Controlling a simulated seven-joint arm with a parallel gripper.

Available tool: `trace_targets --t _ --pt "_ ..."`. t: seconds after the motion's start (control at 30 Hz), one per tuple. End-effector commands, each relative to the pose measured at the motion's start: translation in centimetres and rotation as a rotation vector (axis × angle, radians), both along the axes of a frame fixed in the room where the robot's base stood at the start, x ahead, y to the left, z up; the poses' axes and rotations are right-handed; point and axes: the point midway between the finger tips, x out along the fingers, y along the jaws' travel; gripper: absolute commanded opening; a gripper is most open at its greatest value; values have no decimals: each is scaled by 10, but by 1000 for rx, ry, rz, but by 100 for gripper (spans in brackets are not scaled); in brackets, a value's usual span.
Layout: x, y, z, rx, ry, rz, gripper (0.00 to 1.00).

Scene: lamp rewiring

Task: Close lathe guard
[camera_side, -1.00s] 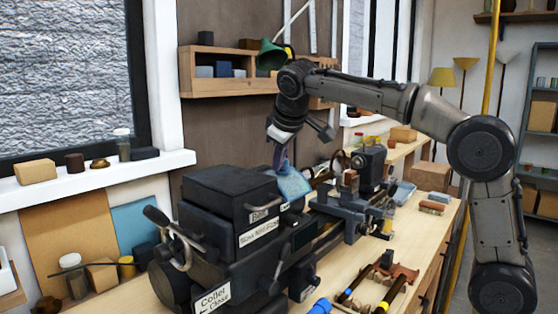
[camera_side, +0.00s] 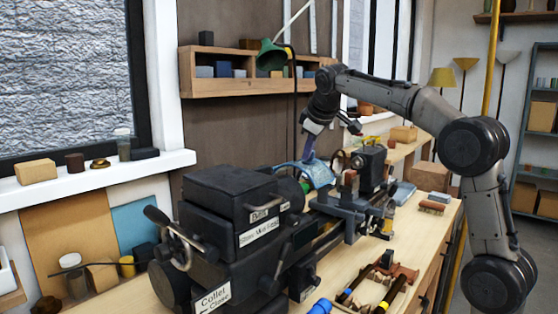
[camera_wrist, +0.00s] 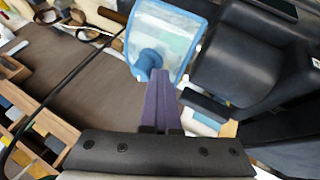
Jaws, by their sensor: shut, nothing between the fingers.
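The lathe guard (camera_side: 319,173) is a clear panel with a blue frame, over the lathe bed just right of the headstock in the side view. It also shows in the wrist view (camera_wrist: 180,44), with a round blue knob (camera_wrist: 148,62) on its near edge. My gripper (camera_side: 307,161) points down at the guard's left edge. In the wrist view my purple fingers (camera_wrist: 160,76) are together and empty, with their tips beside the knob; I cannot tell whether they touch it. The lathe headstock (camera_side: 232,220) is black with white labels.
A green part (camera_side: 305,187) shows between headstock and guard. The carriage (camera_side: 345,212) stands on the bed to the right. A rack of tools (camera_side: 372,285) lies on the bench in front. A green lamp shade (camera_side: 271,55) sits on the wall shelf (camera_side: 220,88) behind.

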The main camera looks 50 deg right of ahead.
Motion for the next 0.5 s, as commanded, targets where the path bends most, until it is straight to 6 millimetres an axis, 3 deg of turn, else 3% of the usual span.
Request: trace_targets --t 0.33,0.5 --pt "-1 -8 0 -15 1 -11 0" --pt "-2 2 0 -12 1 -6 0"
